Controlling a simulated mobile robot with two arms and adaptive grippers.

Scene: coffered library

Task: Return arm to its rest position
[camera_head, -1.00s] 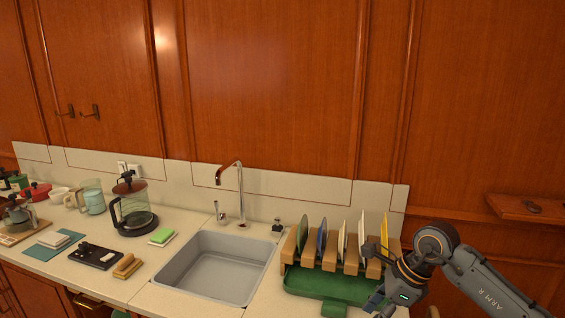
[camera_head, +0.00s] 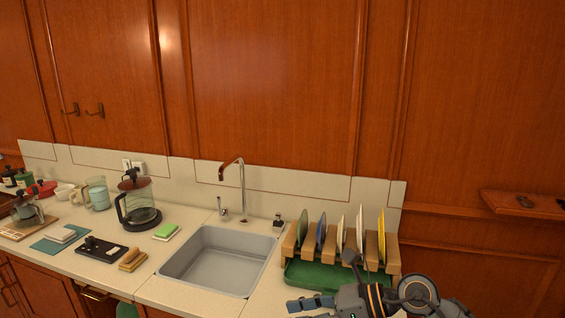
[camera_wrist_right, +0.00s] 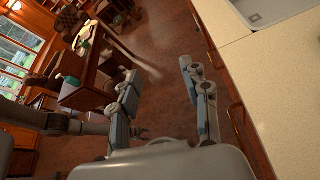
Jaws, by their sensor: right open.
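My right arm enters at the bottom right of the head view, low in front of the dish rack. Its gripper (camera_head: 308,302) points left over the counter, its tips partly cut off by the frame's bottom edge. In the right wrist view the gripper's two fingers (camera_wrist_right: 158,74) are spread apart with nothing between them, above the wooden floor beside the counter front. A grey arm link, seemingly of my left arm, crosses the left of the wrist view; a small dark end behind the finger is too unclear to read. The left arm is not in the head view.
The wooden dish rack (camera_head: 389,257) with several upright plates and a green tray (camera_head: 300,273) stand close behind my right arm. The sink (camera_head: 222,262) is left of it. A French press (camera_head: 137,203) stands farther left. A wooden desk (camera_wrist_right: 95,88) stands across the floor.

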